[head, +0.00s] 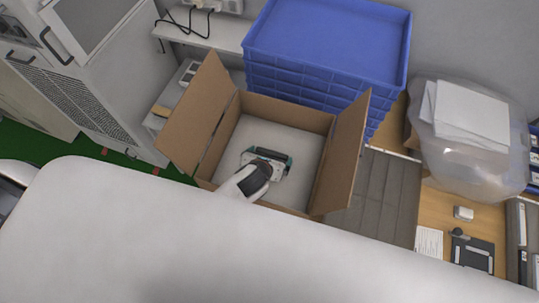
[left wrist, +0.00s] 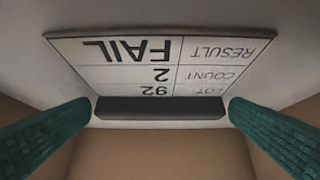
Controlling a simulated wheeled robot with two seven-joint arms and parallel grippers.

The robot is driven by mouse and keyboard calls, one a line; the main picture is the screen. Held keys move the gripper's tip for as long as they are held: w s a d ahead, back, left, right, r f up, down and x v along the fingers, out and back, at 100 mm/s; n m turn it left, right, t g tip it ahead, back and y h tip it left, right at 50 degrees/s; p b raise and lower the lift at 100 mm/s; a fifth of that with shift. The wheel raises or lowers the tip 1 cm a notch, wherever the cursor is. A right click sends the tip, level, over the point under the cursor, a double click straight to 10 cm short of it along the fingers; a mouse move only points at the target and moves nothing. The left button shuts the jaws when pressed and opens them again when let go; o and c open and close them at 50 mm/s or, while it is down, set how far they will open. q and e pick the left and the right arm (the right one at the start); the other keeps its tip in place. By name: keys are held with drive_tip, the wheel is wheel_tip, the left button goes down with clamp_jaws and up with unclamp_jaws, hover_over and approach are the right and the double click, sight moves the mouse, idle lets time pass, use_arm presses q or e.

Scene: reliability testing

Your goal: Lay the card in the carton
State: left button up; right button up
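The open cardboard carton (head: 334,160) stands in the middle of the head view, flaps spread, its floor pale. My left gripper (head: 265,161) is down inside it, with green fingers set wide. In the left wrist view the card (left wrist: 150,62) is a white plate with upside-down print reading FAIL, and a dark bar (left wrist: 160,108) runs along its lower edge. I cannot tell whether the card touches the carton floor. My right gripper is not in view.
A stack of blue crates (head: 325,77) stands directly behind the carton. A clear bag with white sheets (head: 470,115) is at the right, above a wooden desk with a clipboard (head: 472,254). A grey cabinet (head: 85,80) is at the left. The carton flaps rise on both sides of my gripper.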

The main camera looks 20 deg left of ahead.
use_arm(q)
drive_tip(key=shift+r, duration=0.1)
drive_tip(key=b+v, duration=0.2)
drive_tip(key=v, duration=1)
